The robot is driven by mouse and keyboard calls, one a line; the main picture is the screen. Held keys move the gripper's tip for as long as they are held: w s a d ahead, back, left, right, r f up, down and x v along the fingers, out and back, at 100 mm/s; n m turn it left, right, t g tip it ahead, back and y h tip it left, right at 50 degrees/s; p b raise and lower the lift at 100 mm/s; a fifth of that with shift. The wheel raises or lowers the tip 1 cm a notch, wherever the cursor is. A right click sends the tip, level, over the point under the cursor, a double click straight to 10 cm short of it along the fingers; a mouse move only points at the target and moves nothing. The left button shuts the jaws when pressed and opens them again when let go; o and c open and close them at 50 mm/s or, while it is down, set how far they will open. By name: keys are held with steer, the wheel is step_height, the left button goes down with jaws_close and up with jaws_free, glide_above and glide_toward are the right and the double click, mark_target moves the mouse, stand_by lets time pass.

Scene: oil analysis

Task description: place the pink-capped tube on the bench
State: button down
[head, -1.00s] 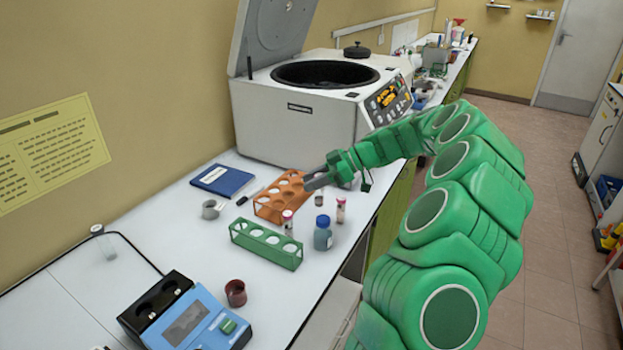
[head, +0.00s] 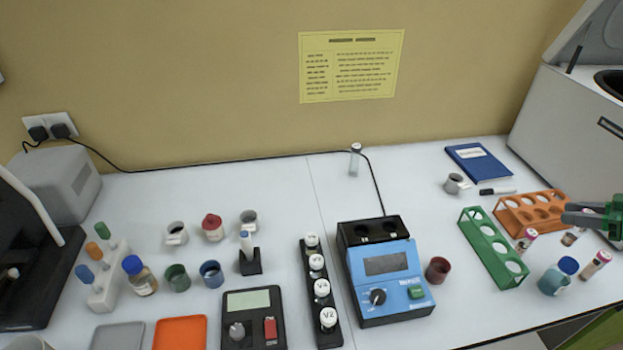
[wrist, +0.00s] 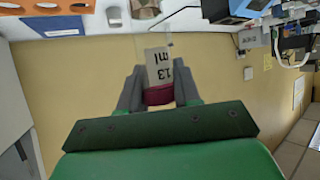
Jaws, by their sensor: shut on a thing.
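My gripper (head: 588,216) is at the right edge of the head view, pointing left. In the wrist view my gripper (wrist: 158,88) is shut on a tube (wrist: 159,67) with a dark pink-red cap (wrist: 158,95) and a label reading 13 ml. The lower end of this tube (head: 571,238) seems to show below the fingers in the head view, in front of the orange rack (head: 533,221). Whether it touches the white bench (head: 455,235) cannot be told.
A green rack (head: 492,248) is left of the tubes and a blue-capped bottle (head: 558,277) is in front. A blue device (head: 385,280), dark red cup (head: 437,270) and blue book (head: 479,164) lie further left. The centrifuge (head: 570,110) is behind at right.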

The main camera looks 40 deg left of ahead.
steer(key=s+a+n+g, duration=0.2)
steer(key=a+n+g, duration=0.3)
steer(key=a, duration=3.4)
steer(key=s+a+n+g+h, duration=0.1)
steer(key=s+a+n+g, duration=0.1)
steer(key=s+a, duration=1.25)
steer(key=s+a+n+g+h, duration=0.1)
steer(key=s+a+n+g, duration=0.1)
steer(key=s+a, duration=1.3)
steer(key=shift+w+a+f, duration=1.65)
steer(key=shift+a+f, duration=0.5)
steer(key=shift+a, duration=0.35)
steer(key=shift+w+a+f, duration=1.65)
steer(key=shift+a+f, duration=0.5)
steer(key=shift+a, duration=0.3)
steer(key=shift+w+a+f, duration=1.65)
steer(key=shift+a+f, duration=0.5)
steer(key=shift+a, duration=0.35)
steer(key=shift+f, duration=0.1)
steer(key=c, duration=0.8)
jaws_free()
